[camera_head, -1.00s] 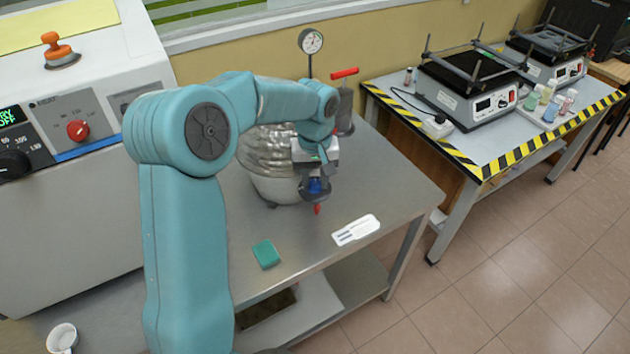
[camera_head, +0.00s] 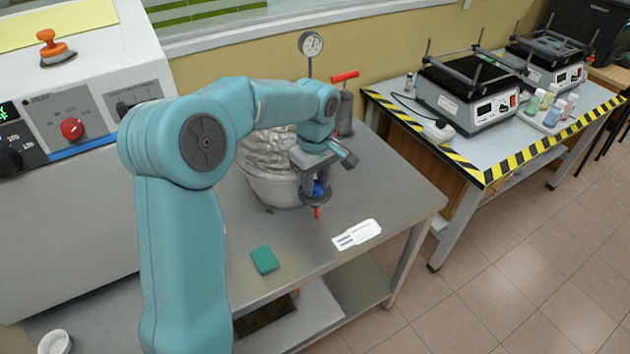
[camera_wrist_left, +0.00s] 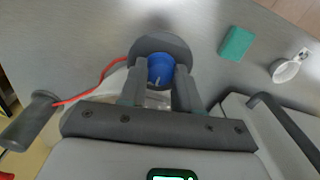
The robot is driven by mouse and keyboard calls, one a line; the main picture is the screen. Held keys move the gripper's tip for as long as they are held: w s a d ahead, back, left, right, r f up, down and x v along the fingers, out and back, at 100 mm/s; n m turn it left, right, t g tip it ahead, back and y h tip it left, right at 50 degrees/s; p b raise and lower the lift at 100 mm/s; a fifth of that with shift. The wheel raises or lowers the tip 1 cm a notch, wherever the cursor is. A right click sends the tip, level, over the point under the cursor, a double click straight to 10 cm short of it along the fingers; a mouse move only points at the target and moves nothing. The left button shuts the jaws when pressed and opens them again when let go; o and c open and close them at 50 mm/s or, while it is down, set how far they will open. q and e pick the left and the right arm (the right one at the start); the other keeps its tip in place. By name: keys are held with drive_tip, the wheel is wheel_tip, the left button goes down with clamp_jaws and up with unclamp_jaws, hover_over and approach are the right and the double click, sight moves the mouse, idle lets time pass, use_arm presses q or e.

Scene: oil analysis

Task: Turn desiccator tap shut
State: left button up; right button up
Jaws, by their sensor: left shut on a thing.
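The desiccator (camera_head: 268,160) is a rounded vessel with a silvery upper part and a pale lower part on the steel table. My arm hides part of it. The blue tap (camera_head: 318,189) with a red tip faces the front of the table. My left gripper (camera_head: 316,192) is shut on this tap. In the left wrist view the blue tap (camera_wrist_left: 161,69) sits between my two grey fingers, with a dark grey round part around it. My right gripper is not in view.
A gauge (camera_head: 311,44) and a red-handled pump (camera_head: 345,100) stand behind the desiccator. A large white machine (camera_head: 75,90) stands at left.

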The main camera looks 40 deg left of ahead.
sight(315, 186)
use_arm(q)
drive_tip(key=shift+r, duration=0.1)
drive_tip(key=o, duration=1.1)
drive_tip(key=shift+c, duration=0.2)
wheel_tip(315, 186, up, 16)
drive_tip(key=p, duration=0.1)
drive_tip(key=shift+r, duration=0.15)
drive_tip(key=shift+s, duration=0.1)
